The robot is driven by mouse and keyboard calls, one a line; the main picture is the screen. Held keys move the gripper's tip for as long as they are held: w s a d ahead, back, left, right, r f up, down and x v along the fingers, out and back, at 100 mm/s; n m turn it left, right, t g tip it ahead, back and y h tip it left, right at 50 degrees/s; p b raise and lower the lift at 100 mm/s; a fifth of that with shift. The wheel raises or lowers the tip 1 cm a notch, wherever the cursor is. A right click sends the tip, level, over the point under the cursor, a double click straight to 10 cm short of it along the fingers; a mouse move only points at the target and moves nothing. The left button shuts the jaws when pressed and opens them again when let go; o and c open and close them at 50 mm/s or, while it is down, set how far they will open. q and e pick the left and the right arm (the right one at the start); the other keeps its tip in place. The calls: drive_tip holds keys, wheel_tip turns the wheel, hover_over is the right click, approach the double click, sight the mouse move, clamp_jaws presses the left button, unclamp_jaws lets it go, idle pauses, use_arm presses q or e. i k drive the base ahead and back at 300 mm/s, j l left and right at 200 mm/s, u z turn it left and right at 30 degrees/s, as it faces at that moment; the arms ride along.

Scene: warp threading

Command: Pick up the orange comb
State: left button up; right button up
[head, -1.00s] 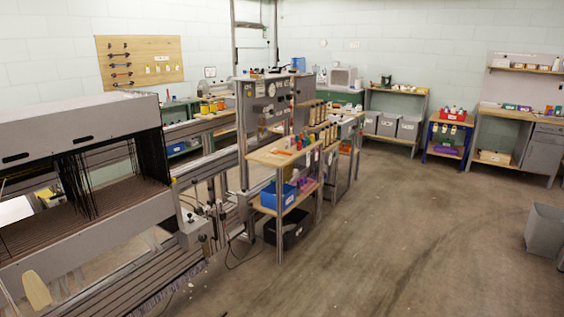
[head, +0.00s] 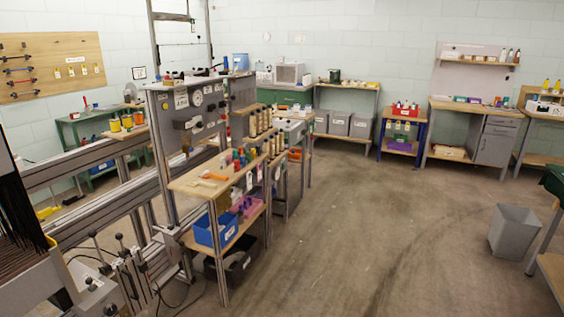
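A small orange item (head: 213,176), too small to tell for sure whether it is the comb, lies on the wooden top shelf (head: 193,187) of the metal-framed rack in the middle left of the head view. Several coloured bottles or spools stand behind it on the same shelf. Neither of my grippers shows in the view.
Below are a blue bin (head: 216,230) and a dark crate (head: 238,262) on the floor. The loom's rails and frame fill the left. Open concrete floor (head: 370,230) lies right of the rack. A grey waste bin (head: 513,232) stands at the far right.

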sight(207, 174)
drive_tip(key=i+u, duration=0.2)
drive_tip(key=i, duration=0.3)
drive_tip(key=i+l+u, duration=0.15)
drive_tip(key=i, duration=0.35)
drive_tip(key=i+l+u, duration=0.2)
drive_tip(key=i, duration=0.3)
drive_tip(key=i+l+u, duration=0.15)
drive_tip(key=u, duration=0.25)
drive_tip(key=i+l+u, duration=0.55)
drive_tip(key=u, duration=0.2)
drive_tip(key=i+l+u, duration=0.15)
drive_tip(key=l, duration=0.15)
drive_tip(key=i+l+u, duration=0.15)
drive_tip(key=l, duration=0.15)
drive_tip(key=l+u, duration=0.15)
drive_tip(key=l, duration=0.15)
drive_tip(key=i, duration=0.55)
